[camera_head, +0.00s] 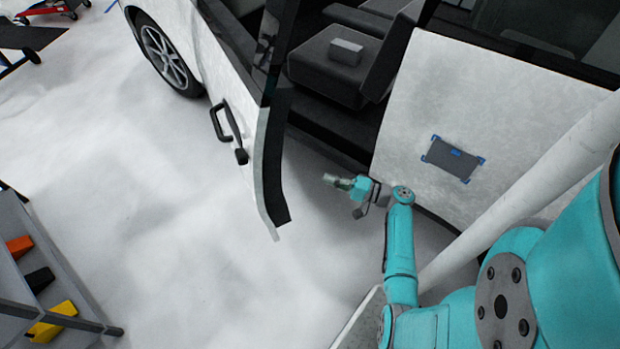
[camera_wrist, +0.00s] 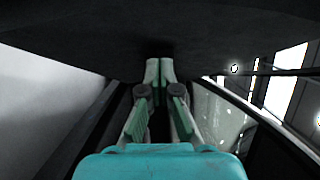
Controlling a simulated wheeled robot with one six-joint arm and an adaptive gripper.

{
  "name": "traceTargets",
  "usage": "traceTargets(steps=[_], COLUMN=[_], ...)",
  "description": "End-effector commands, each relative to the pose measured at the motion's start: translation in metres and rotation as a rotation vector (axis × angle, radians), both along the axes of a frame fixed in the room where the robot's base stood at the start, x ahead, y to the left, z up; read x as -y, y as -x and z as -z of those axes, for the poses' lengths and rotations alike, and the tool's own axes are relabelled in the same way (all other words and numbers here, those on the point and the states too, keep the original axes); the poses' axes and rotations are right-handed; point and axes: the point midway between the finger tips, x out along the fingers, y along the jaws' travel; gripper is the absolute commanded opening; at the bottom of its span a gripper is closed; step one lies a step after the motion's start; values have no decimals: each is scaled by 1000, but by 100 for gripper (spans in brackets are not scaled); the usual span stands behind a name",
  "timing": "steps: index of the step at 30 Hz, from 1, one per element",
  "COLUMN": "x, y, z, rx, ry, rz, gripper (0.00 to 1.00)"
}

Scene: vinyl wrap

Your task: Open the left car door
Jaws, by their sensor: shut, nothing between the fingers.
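The white left car door (camera_head: 215,75) stands ajar, its free edge (camera_head: 270,180) swung out from the body. Its dark handle (camera_head: 226,124) is on the outer face. A gap between door edge and body shows the dark interior. My gripper (camera_head: 332,180) is on the inner side of the door edge, apart from it in the head view, near the door opening. In the wrist view its fingers (camera_wrist: 158,70) are shut and empty, with a dark surface (camera_wrist: 160,35) close in front. Whether they touch it I cannot tell.
A seat (camera_head: 335,60) with a grey box (camera_head: 346,51) shows inside the car. A white rear panel (camera_head: 480,125) carries a grey plate with blue corners (camera_head: 452,158). A rack with coloured bins (camera_head: 50,320) stands at lower left. Floor (camera_head: 170,220) outside the door is clear.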

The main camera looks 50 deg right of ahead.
Motion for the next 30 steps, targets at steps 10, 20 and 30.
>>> traceTargets(steps=[10,20,30], x=[-22,-52,-70], y=[-54,-96,-104], z=[-2,-3,-5], rx=[-1,-3,-2], ry=[2,1,2], rz=[-7,-5,-3], gripper=[0,0,0])
